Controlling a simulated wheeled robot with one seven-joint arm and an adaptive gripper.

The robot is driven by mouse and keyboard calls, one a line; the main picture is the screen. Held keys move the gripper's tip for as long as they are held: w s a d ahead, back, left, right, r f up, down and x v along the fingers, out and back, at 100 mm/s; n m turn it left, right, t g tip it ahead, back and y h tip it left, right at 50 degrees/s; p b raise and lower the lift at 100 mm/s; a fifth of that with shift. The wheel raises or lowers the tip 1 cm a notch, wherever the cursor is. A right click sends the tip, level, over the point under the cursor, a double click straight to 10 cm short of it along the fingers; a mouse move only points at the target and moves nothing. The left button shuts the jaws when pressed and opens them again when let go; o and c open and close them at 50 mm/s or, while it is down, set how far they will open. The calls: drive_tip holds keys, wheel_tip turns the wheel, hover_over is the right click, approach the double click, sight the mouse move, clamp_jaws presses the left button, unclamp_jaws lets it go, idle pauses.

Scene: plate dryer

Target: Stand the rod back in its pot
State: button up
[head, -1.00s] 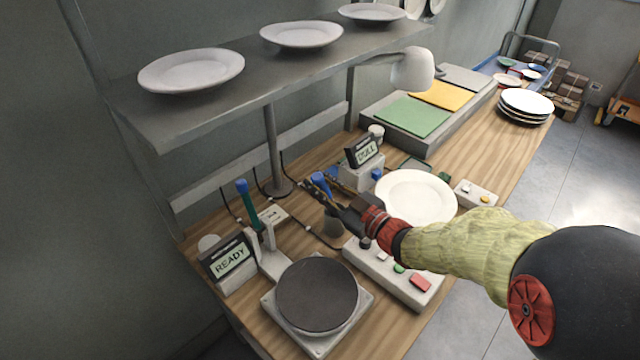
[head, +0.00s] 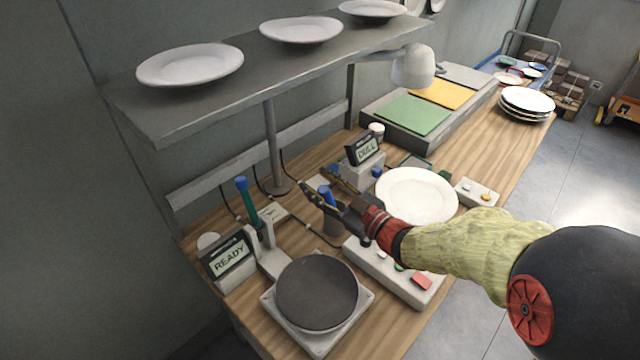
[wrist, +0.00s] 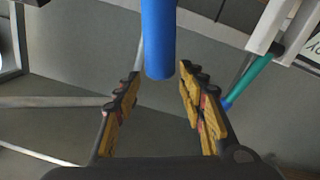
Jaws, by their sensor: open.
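A rod with a blue top (head: 326,194) stands nearly upright at the small dark grey pot (head: 334,224). Its lower part is hidden by my finger, but it appears to be in the pot's mouth. My gripper (head: 330,190) is open, with its fingers spread on either side of the rod. In the wrist view the blue rod (wrist: 158,40) is between the yellow-padded fingertips (wrist: 160,88), with a gap to each. The pot is not visible there.
A green rod with a blue cap (head: 247,205) stands in a holder beside the READY display (head: 229,259). A round dark plate (head: 317,292) is in front. A button box (head: 395,272), a white plate (head: 416,196) and the DULL display (head: 365,150) are close by. A shelf (head: 200,105) overhangs behind.

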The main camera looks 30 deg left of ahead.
drive_tip(key=shift+r, duration=0.2)
drive_tip(key=r+p+v, duration=0.1)
drive_tip(key=p+v, duration=0.2)
drive_tip(key=v, duration=0.9)
drive_tip(key=shift+f, duration=0.1)
